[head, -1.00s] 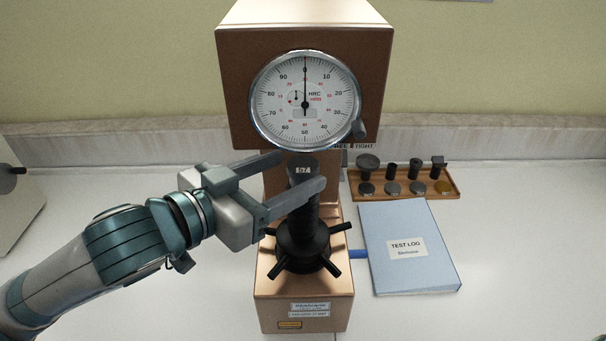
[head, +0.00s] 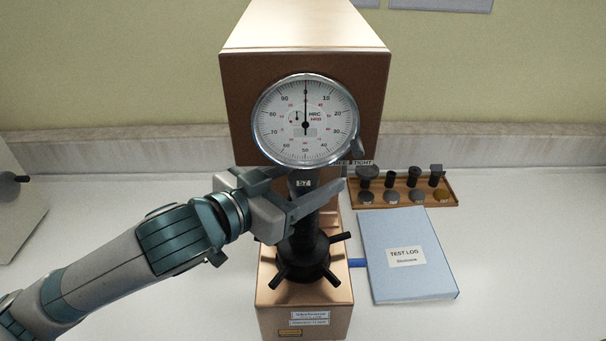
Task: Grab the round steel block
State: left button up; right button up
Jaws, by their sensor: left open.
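The round steel block (head: 303,183), with a small pale "57" label on its side, sits on top of the dark spindle of the copper-coloured hardness tester (head: 300,60), under the dial. My left gripper (head: 314,178) comes in from the left, open, with its fingers reaching to either side of the block. The near finger passes in front of the spindle just below the label. The far finger is partly hidden behind, and most of the block's top is hidden below the dial. I cannot tell whether either finger touches the block. My right gripper is not in view.
The dial (head: 305,120) hangs close above the gripper. The spoked handwheel (head: 302,262) is below it. A wooden tray (head: 400,200) with several anvils and discs stands right, behind a blue test log (head: 405,262). Another machine (head: 18,215) edges in at left.

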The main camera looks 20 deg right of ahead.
pick_arm(q)
jog(key=shift+w+d, duration=0.3)
jog(key=shift+d, duration=0.3)
jog(key=shift+w+d+f, duration=0.1)
jog(key=shift+w+d, duration=0.05)
jog(key=shift+d, duration=0.15)
jog(key=shift+w+d+f, duration=0.1)
jog(key=shift+d, duration=0.1)
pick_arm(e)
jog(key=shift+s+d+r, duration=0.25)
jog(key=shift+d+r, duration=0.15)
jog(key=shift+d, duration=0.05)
pick_arm(q)
jog(key=shift+c, duration=0.6)
jog(key=c, duration=1.2)
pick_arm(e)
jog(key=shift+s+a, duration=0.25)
